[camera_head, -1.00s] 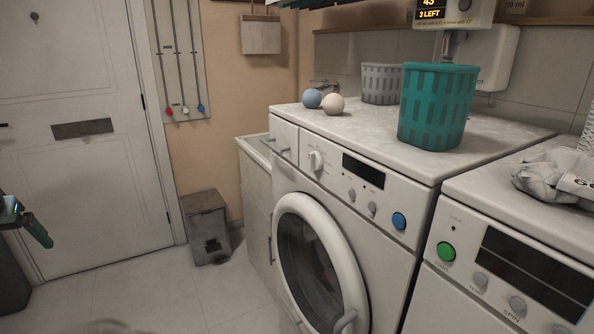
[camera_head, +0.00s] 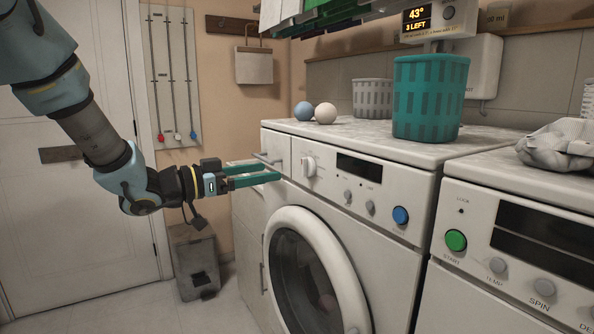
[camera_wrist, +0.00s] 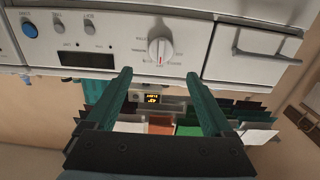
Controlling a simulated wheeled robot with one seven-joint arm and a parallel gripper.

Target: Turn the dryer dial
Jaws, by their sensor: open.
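The round white dial (camera_head: 309,166) sits on the upper front panel of a white front-loading machine (camera_head: 390,275), between a drawer and a dark display. In the wrist view the dial (camera_wrist: 160,48), with a red mark and printed labels around it, lies beyond and between my fingertips. My gripper (camera_head: 276,170) is open and empty, its two green fingers reaching toward the panel from the left. The fingers (camera_wrist: 159,76) show spread apart in the wrist view, and the dial is not between them. The gap to the dial is hard to judge.
A teal basket (camera_head: 430,98), a grey basket (camera_head: 372,98), a blue ball (camera_head: 303,111) and a white ball (camera_head: 326,113) stand on the machine. A blue button (camera_head: 400,215) is on its panel. A second machine (camera_head: 520,185) stands right. A grey bin (camera_head: 198,262) is on the floor.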

